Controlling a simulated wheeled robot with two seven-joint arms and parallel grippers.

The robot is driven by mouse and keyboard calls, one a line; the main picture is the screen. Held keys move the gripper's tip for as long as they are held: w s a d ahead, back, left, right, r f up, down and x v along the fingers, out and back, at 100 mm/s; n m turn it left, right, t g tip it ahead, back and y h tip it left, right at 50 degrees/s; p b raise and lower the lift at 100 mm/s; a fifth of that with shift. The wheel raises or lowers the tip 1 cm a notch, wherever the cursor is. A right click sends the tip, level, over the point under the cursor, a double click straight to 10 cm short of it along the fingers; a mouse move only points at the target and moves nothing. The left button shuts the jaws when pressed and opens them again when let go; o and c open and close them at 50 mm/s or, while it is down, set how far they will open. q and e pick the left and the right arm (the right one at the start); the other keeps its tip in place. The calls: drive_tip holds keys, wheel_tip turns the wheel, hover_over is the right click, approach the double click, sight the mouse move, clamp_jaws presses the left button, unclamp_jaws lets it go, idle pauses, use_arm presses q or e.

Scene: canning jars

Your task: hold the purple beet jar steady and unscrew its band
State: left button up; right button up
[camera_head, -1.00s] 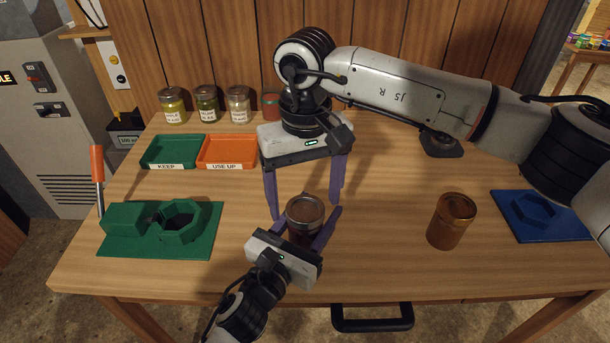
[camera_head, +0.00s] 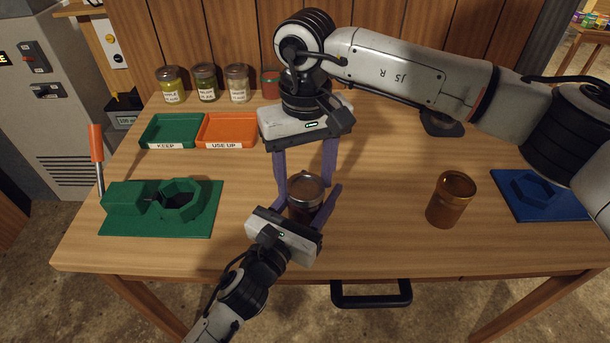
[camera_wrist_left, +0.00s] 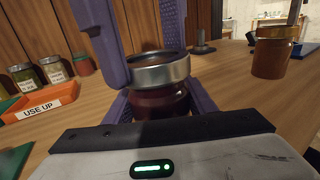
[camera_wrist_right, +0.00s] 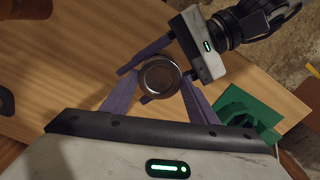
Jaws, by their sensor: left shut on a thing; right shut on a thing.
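The beet jar (camera_head: 304,211) stands upright on the table, dark reddish-purple with a silvery metal band (camera_wrist_left: 160,72) around its lid. My left gripper (camera_head: 309,201) is shut on the jar's glass body from the front; its fingers flank it in the left wrist view. My right gripper (camera_head: 306,183) comes from above, its fingers pointing down, and is shut on the band. In the right wrist view the round lid (camera_wrist_right: 160,78) sits between the right fingertips. The band is still on the jar; whether it has turned cannot be told.
An amber-brown jar (camera_head: 451,199) stands to the right, near a blue mat with a hexagonal holder (camera_head: 567,207). A green fixture (camera_head: 155,222) lies left. Behind it are the green KEEP tray (camera_head: 146,133), the orange USE UP tray (camera_head: 204,130) and several labelled jars.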

sight(305, 187)
drive_tip(key=n, duration=0.4)
drive_tip(key=o, duration=1.2)
wheel_tip(305, 187, up, 12)
wheel_tip(305, 187, down, 12)
drive_tip(key=m, duration=0.6)
drive_tip(key=shift+s+m, duration=0.1)
drive_tip(key=shift+m, duration=0.3)
